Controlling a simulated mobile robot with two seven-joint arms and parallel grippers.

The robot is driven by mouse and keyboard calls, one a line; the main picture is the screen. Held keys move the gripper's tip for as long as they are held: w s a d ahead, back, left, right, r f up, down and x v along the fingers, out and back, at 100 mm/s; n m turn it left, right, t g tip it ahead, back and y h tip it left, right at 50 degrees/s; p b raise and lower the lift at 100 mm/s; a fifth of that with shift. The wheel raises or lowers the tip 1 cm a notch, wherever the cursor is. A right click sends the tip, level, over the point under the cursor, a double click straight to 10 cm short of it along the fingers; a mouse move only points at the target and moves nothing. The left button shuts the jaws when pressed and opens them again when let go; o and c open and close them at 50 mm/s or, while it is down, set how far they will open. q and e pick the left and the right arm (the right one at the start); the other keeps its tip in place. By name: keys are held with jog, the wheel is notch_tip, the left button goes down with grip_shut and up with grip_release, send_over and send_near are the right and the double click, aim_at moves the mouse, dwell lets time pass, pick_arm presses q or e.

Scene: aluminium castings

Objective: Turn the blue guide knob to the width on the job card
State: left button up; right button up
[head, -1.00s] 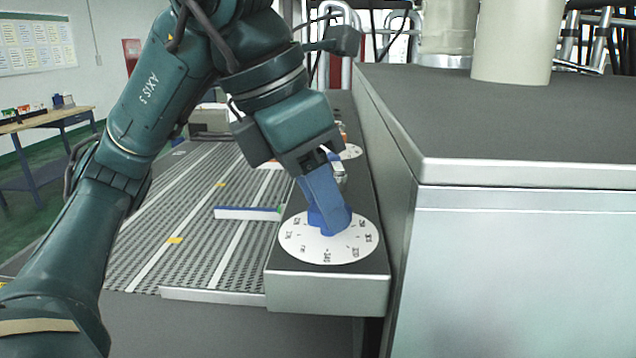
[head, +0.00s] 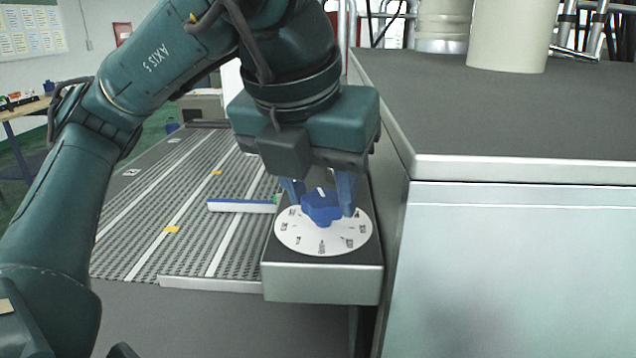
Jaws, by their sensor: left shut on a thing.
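The blue guide knob (head: 321,208) stands in the middle of a white round dial (head: 324,242) with dark printed marks, on the grey end block beside the conveyor. A short white line shows on top of the knob. My left gripper (head: 320,200) comes down from above, its two blue fingers on either side of the knob, shut on it. The dial numbers are too small to read surely. A blue and white guide bar (head: 242,206) lies across the conveyor (head: 165,232). My right gripper is not in view. I cannot make out a job card.
A large grey-topped metal cabinet (head: 500,120) stands close on the right of the dial block. Pale cylinders (head: 510,35) stand on it. A workbench is at far left, and a wall chart (head: 32,30) hangs behind.

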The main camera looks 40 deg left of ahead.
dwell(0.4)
pick_arm(q)
jog(key=o, duration=1)
jog(key=shift+c, duration=0.2)
jog(key=v, duration=1.3)
jog(key=shift+w+d+r, duration=0.1)
jog(key=shift+w+r, duration=0.05)
